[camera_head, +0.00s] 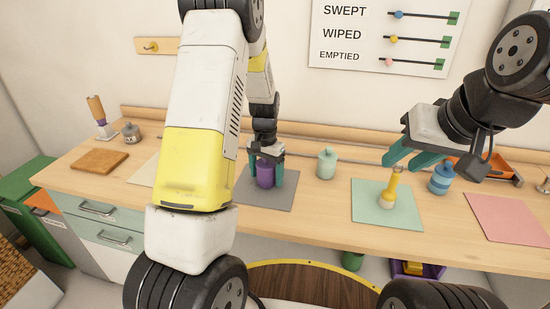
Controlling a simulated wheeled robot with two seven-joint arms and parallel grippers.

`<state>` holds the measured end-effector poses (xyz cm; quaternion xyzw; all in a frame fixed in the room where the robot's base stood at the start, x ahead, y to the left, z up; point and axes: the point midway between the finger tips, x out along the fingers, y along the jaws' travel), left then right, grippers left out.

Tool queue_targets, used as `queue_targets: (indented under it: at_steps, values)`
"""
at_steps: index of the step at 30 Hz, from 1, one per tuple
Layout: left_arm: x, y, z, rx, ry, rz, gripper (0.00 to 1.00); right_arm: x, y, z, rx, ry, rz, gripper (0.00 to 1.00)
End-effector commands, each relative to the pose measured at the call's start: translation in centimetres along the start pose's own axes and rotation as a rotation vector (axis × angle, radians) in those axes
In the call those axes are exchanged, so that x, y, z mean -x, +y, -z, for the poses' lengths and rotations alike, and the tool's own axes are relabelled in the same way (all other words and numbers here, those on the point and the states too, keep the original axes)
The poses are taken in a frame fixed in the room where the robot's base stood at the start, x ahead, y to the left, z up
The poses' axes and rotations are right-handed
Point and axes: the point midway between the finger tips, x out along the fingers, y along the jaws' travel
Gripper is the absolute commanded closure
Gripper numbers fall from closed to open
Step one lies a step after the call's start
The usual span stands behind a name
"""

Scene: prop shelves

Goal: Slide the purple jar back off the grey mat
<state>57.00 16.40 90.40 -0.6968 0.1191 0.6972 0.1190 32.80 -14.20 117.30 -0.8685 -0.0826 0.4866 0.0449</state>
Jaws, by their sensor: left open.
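The purple jar (265,173) stands upright on the grey mat (268,196), towards the mat's back part. My left gripper (266,170) points down over the jar, with teal fingers on either side of it. The left gripper is open; whether a finger touches the jar cannot be told.
A pale green jar (327,164) stands right of the grey mat. A yellow-topped item (390,190) stands on a green mat (372,214). A blue jar (441,179) and a pink mat (508,219) are farther right. A raised ledge (340,148) runs along the counter's back.

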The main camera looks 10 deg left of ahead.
Motion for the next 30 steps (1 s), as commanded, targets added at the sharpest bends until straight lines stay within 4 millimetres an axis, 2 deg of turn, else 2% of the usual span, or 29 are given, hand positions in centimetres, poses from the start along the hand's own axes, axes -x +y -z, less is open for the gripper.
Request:
queue_targets:
  at_steps: [6, 7, 17, 18, 20, 30]
  values:
    - [-0.03, -0.01, 0.0, 0.0, 0.0, 0.0, 0.23, 0.0, 0.0, 0.0, 0.0, 0.0, 0.0, 0.64]
    - [-0.02, -0.01, 0.0, 0.0, 0.0, 0.0, 0.26, 0.0, 0.0, 0.0, 0.0, 0.0, 0.0, 0.64]
    - [0.01, -0.01, 0.02, 0.0, 0.001, 0.0, 0.91, 0.0, 0.0, 0.0, 0.0, 0.0, 0.0, 0.64]
    - [0.01, -0.01, 0.02, 0.0, 0.001, 0.0, 0.36, 0.0, 0.0, 0.0, 0.0, 0.0, 0.0, 0.64]
    - [0.01, -0.01, 0.02, 0.0, 0.001, 0.0, 0.24, 0.0, 0.0, 0.0, 0.0, 0.0, 0.0, 0.64]
    - [0.15, -0.01, 0.03, 0.0, 0.001, 0.0, 0.23, 0.0, 0.0, 0.0, 0.0, 0.0, 0.0, 0.64]
